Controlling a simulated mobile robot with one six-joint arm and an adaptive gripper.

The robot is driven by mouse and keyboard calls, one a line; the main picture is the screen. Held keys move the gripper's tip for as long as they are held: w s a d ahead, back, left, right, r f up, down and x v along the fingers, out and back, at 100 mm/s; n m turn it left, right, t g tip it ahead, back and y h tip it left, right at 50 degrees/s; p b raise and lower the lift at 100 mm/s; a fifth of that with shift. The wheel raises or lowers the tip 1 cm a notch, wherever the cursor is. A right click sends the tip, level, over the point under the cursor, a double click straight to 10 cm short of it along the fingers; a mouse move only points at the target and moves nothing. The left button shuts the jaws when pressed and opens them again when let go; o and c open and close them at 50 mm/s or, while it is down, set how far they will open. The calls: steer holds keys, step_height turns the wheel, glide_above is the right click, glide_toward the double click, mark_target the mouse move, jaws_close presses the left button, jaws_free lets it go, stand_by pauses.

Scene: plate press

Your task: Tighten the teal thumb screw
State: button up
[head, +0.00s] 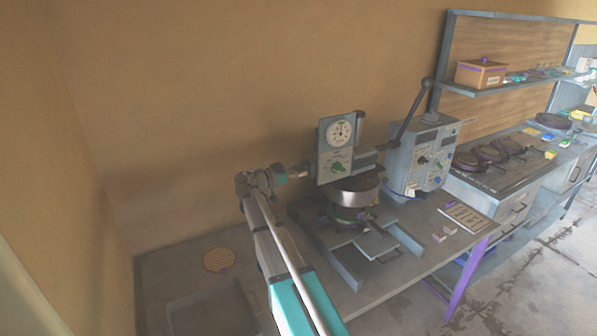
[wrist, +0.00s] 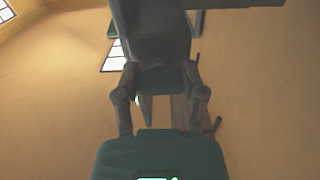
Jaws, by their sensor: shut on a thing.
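The press head (head: 338,140) is a grey box with a round white dial and a green knob (head: 338,167) on its front. My gripper (head: 308,170) reaches it from the left, level with the knob, its tips at the head's left side.
The press has a long lever (head: 412,105) and round plates below its head. A grey control box (head: 420,155) stands right of it. A card (head: 468,217) and small blocks lie on the bench (head: 405,270). A round tan mat (head: 218,260) lies left.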

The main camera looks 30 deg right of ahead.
steer(key=o, duration=1.2)
steer(key=shift+c, duration=0.2)
steer(key=shift+a, duration=0.1)
steer(key=a, duration=1.1)
steer(key=shift+s+a, duration=0.2)
steer(key=shift+a, duration=0.2)
